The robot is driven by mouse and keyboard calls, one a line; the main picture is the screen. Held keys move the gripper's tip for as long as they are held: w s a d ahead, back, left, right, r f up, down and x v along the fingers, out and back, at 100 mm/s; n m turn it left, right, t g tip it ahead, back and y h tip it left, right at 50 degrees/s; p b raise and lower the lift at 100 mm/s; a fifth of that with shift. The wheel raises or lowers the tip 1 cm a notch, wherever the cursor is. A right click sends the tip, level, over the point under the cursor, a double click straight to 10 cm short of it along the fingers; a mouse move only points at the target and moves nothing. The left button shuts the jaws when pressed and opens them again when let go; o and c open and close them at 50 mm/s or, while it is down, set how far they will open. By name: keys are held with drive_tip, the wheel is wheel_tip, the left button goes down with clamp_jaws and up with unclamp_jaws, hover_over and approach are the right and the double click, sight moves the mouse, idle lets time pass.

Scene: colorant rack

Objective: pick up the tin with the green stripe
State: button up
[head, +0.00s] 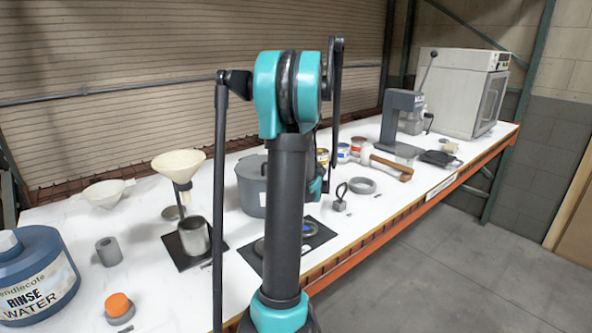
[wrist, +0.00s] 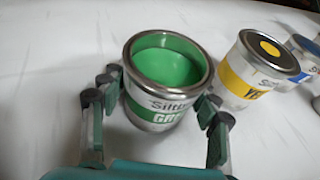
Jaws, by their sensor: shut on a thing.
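The tin with the green stripe (wrist: 150,112) is in the middle of the wrist view, open at the top and full of green. My gripper (wrist: 162,92) has its fingers on either side of this tin and is shut on it. In the head view my own arm hides the green tin and my fingertips.
A yellow-striped tin (wrist: 240,82) stands close to the right, with a blue one (wrist: 304,48) beyond it. In the head view, a grey pot (head: 251,186) stands left of my arm, and a wooden-handled tool (head: 390,166) lies to the right.

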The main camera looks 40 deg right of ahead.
drive_tip(key=shift+r, duration=0.15)
wheel_tip(320, 180, up, 19)
idle(1.7)
